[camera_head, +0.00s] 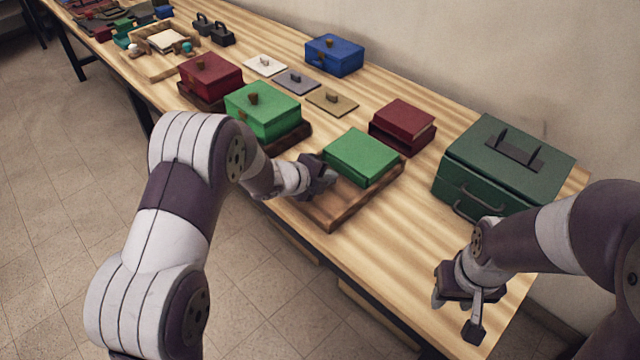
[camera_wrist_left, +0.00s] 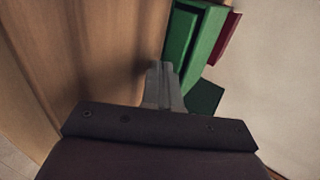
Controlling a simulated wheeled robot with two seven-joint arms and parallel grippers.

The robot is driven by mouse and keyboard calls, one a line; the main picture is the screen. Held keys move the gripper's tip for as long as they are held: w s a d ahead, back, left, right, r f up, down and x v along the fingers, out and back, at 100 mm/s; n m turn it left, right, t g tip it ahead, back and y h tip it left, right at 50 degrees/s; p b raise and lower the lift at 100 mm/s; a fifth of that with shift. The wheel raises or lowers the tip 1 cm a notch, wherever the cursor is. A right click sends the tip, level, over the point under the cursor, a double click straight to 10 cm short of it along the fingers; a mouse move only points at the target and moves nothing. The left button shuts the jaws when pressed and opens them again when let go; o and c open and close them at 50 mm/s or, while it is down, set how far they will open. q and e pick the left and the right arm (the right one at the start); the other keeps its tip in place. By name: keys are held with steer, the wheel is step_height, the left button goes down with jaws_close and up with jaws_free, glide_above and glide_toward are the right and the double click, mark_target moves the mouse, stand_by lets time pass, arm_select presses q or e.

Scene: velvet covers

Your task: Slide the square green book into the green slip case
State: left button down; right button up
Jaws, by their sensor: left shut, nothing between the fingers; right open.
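A square green block (camera_head: 360,156), shaped like a book or slip case, lies flat on a wooden tray (camera_head: 335,218). I cannot tell book from case in it, nor whether one is inside the other. In the left wrist view its green side (camera_wrist_left: 182,45) shows a rim and a recessed face just beyond the fingertips. My left gripper (camera_head: 325,180) is shut and empty, low over the tray at the block's left side; contact is unclear. The shut fingers also show in the left wrist view (camera_wrist_left: 163,80). My right gripper (camera_head: 462,312) is open and empty near the table's front edge.
A red book-like block (camera_head: 402,122) lies close behind the green one. A dark green chest (camera_head: 500,165) stands to the right. A lidded green box (camera_head: 262,108), a red box (camera_head: 210,76) and a blue box (camera_head: 334,55) stand left and behind. The table's front right is bare.

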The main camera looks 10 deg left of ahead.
arm_select(q)
steer(key=v, duration=0.2)
steer(key=p+v, duration=0.1)
steer(key=v, duration=0.1)
steer(key=f+v, duration=0.1)
steer(key=v, duration=0.2)
steer(key=shift+s+a+r+p, duration=0.1)
steer(key=shift+s+a+p, duration=0.15)
steer(key=shift+s+p, duration=0.1)
steer(key=shift+w, duration=0.1)
steer(key=s+a+r+n+g+y+p, duration=0.2)
steer(key=s+a+r+n+y+p, duration=0.5)
steer(key=n, duration=0.7)
steer(key=s+r+n+g, duration=0.2)
steer(key=s+n+g, duration=0.3)
steer(key=s+n, duration=0.6)
steer(key=s+a, duration=0.1)
steer(key=s, duration=0.5)
steer(key=shift+r+p, duration=0.3)
steer(key=shift+s, duration=0.1)
